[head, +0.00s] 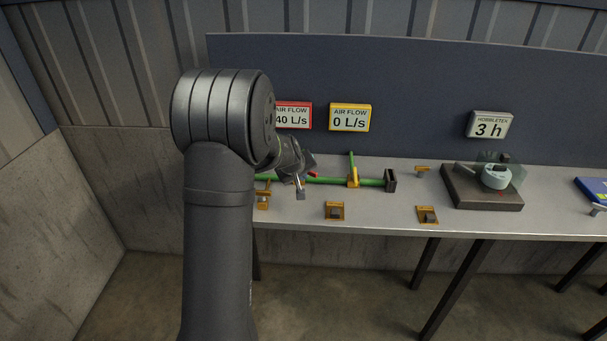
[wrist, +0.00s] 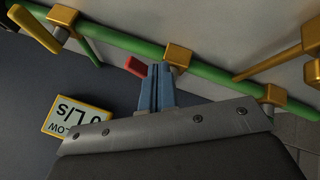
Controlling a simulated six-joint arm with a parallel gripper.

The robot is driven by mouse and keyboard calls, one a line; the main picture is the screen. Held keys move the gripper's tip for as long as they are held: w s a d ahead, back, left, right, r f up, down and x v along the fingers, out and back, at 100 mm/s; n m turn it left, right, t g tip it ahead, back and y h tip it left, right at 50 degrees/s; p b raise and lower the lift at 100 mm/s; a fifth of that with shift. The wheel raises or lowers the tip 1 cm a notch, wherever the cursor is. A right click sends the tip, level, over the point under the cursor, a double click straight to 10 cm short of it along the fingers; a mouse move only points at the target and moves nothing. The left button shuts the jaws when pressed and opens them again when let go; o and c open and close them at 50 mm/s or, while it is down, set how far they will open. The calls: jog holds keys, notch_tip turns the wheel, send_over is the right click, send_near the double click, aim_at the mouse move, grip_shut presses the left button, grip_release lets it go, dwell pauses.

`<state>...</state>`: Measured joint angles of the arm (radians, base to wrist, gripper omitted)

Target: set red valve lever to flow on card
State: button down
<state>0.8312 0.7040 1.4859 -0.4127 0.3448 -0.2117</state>
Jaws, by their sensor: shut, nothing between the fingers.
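The red valve lever (wrist: 136,66) shows in the wrist view as a short red piece beside the brass-coloured valve body (wrist: 178,54) on the green pipe (wrist: 210,70). A bit of the red lever (head: 314,174) shows in the head view behind my gripper (head: 300,192). My gripper (wrist: 157,68) is shut and empty, its blue fingertips right beside the lever and valve body; I cannot tell whether they touch. The red-framed air flow card (head: 296,115) reads 40 L/s as far as visible; my arm hides its left part.
The yellow lever (head: 354,178) stands on the same pipe, below the yellow card (head: 350,118) reading 0 L/s. Several orange fixtures (head: 334,211) line the table's front.

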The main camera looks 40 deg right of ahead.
jog(key=a, duration=0.3)
jog(key=shift+s+a, duration=0.2)
jog(key=shift+s, duration=0.2)
jog(key=s+a+r, duration=0.3)
jog(key=s+r, duration=0.2)
jog(key=r, duration=0.3)
jog(key=w+d+r+m+g+y, duration=0.25)
jog(key=w+d+m, duration=0.55)
jog(key=d+m, duration=0.45)
jog(key=shift+n, duration=0.25)
jog(key=x, duration=1)
jog(key=shift+s+a+f, duration=0.1)
jog(key=shift+s+f, duration=0.15)
jog(key=shift+s+a+r, duration=0.1)
jog(key=shift+s+a, duration=0.05)
jog(key=shift+a, duration=0.4)
jog(key=shift+s+a+r, duration=0.1)
jog(key=shift+s+a, duration=0.05)
jog(key=shift+a, duration=0.4)
jog(key=shift+s+a+f, duration=0.1)
jog(key=shift+s+a, duration=0.1)
jog(key=shift+a, duration=0.55)
